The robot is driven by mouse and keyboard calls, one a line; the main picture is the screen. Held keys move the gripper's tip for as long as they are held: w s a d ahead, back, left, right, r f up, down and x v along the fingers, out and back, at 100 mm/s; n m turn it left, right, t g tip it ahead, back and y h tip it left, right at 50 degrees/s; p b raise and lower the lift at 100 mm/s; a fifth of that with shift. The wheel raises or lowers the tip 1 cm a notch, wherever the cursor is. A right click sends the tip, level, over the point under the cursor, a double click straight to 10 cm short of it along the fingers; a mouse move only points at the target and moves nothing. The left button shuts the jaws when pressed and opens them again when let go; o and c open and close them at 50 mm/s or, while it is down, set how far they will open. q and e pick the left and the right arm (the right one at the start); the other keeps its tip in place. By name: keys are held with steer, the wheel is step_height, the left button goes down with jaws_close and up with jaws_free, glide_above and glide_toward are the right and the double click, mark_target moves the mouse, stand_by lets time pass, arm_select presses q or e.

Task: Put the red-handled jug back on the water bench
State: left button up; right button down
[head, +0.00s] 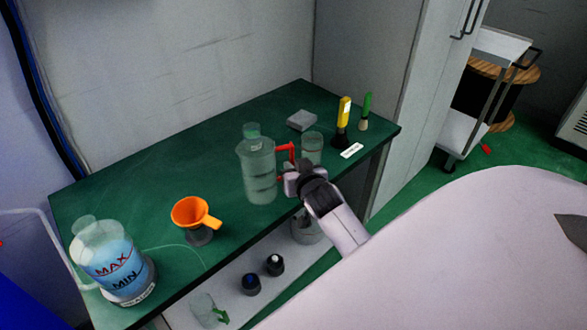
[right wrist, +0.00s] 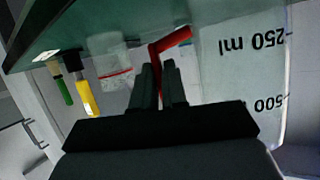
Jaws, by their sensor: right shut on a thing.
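The clear jug (head: 258,172) with its red handle (head: 284,148) is upright at the middle of the green water bench (head: 130,185), its base at or just above the top; I cannot tell if it touches. My right gripper (head: 293,174) is shut on the red handle, on the jug's right side. In the right wrist view, upside down, the fingers (right wrist: 160,88) close around the handle (right wrist: 170,43), beside the jug wall (right wrist: 240,70) with its 250 ml and 500 marks. My left gripper is not in view.
A clear beaker (head: 312,146) stands close right of the jug. An orange funnel (head: 194,214) and a blue-filled MAX/MIN container (head: 112,262) stand left. Yellow (head: 343,118) and green (head: 365,112) tools and a grey block (head: 301,120) are at the back right. A lower shelf (head: 225,285) holds several items.

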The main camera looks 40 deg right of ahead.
steer(key=shift+f, duration=0.1)
steer(key=c, duration=1.2)
jaws_free()
steer(key=shift+o, duration=0.2)
steer(key=shift+s+a+r, duration=0.1)
steer(key=shift+s+r, duration=0.05)
steer(key=shift+r, duration=0.1)
steer(key=v, duration=1.1)
steer(key=s+a+f+n+g+y, duration=0.2)
steer(key=s+a+f+n+y, duration=0.4)
steer(key=s+a+f, duration=0.6)
step_height(320, 180, down, 3)
steer(key=shift+s+a+f+n+y+p, duration=0.25)
steer(key=shift+a+n+y+p, duration=0.15)
steer(key=shift+a+n, duration=0.35)
